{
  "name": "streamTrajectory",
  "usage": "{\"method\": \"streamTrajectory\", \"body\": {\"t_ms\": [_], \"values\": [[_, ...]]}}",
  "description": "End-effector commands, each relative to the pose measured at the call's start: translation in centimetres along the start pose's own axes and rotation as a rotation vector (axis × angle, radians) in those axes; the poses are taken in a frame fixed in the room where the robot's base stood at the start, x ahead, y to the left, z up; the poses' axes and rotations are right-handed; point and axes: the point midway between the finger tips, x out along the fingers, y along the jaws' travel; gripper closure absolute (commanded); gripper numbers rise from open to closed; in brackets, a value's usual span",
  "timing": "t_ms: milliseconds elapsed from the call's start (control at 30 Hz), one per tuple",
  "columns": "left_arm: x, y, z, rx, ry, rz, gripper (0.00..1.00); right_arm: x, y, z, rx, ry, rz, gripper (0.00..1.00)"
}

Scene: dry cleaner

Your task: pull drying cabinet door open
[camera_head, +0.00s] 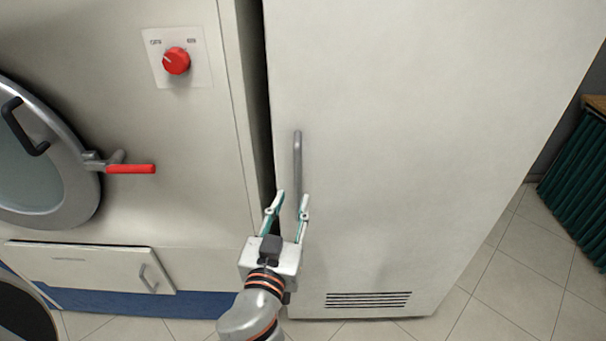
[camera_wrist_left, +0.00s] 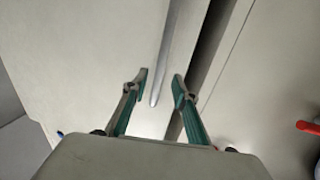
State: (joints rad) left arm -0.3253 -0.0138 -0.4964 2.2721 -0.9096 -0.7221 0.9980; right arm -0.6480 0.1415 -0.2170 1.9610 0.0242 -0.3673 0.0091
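The drying cabinet door (camera_head: 400,150) is a tall pale panel in the head view, with a vent grille low down. Its grey vertical bar handle (camera_head: 297,160) is near the left edge. My left gripper (camera_head: 289,198) is open at the handle's lower end. In the left wrist view the handle (camera_wrist_left: 170,55) runs down so that its end shows between the open fingertips (camera_wrist_left: 161,84). I cannot tell whether a finger touches it. My right gripper is in neither view.
Left of the cabinet, past a dark narrow gap (camera_head: 262,120), stands a machine with a round door (camera_head: 75,190), a red-gripped lever (camera_head: 130,169) and a red knob (camera_head: 176,61). Tiled floor (camera_head: 500,285) is clear at the right, before a green curtain (camera_head: 580,185).

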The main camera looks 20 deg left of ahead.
Motion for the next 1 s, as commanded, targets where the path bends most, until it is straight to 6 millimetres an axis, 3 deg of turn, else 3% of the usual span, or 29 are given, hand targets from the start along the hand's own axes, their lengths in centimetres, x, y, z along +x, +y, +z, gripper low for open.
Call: {"method": "streamTrajectory", "body": {"t_ms": [600, 967, 1000], "values": [[7.2, 0.0, -0.3, -0.001, 0.005, -0.001, 0.72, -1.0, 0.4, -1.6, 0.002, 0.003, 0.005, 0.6], [7.7, 0.0, -0.2, -0.003, 0.003, -0.001, 0.72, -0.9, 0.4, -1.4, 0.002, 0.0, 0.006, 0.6], [7.7, 0.0, -0.2, -0.002, 0.003, -0.001, 0.77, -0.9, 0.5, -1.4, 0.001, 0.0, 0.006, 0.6]]}}
